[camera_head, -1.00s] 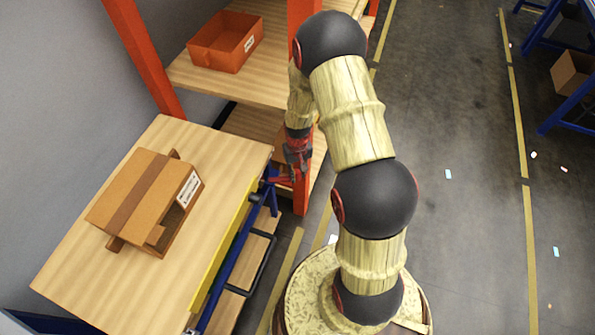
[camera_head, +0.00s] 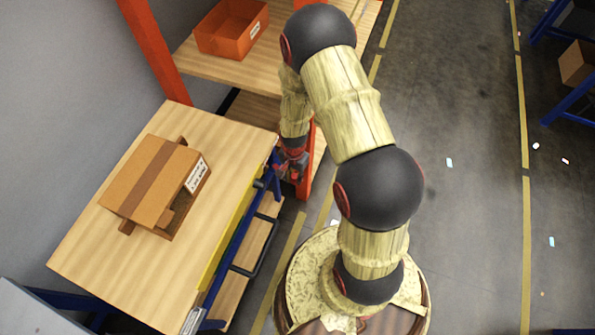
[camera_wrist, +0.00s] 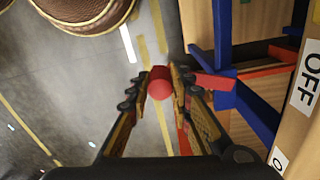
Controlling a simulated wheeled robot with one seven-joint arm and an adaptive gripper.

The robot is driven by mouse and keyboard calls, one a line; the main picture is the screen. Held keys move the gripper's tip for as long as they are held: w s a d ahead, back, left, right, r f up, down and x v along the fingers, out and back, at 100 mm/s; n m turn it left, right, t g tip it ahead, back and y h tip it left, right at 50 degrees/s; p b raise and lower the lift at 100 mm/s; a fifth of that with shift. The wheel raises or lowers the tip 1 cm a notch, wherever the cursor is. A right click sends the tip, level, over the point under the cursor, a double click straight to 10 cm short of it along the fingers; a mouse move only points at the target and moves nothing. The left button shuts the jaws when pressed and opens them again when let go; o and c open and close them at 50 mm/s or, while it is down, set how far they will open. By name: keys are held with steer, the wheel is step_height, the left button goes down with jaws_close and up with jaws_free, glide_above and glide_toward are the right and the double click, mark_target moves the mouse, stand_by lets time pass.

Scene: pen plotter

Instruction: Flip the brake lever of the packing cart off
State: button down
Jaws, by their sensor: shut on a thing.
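The packing cart (camera_head: 130,275) has a wooden top and a blue frame and stands at the left in the head view. Its red brake lever (camera_wrist: 215,82) shows in the wrist view, beside a blue post. The lever's round red knob (camera_wrist: 160,88) sits between my fingertips. My gripper (camera_wrist: 160,80) is shut on this knob. In the head view my gripper (camera_head: 291,168) is at the cart's right edge near its far corner, and the lever is hard to make out there. An OFF label (camera_wrist: 308,78) is at the right of the wrist view.
An open cardboard box (camera_head: 150,185) lies on the cart top. An orange bin (camera_head: 232,28) sits on a wooden shelf beyond, with orange posts close to my gripper. The floor to the right is mostly clear, with yellow lines and small scraps.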

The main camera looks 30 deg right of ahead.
steer(key=shift+s+a+m, duration=0.1)
steer(key=shift+a+m, duration=0.55)
steer(key=shift+m, duration=0.05)
steer(key=c, duration=1.6)
jaws_free()
step_height(320, 180, up, 12)
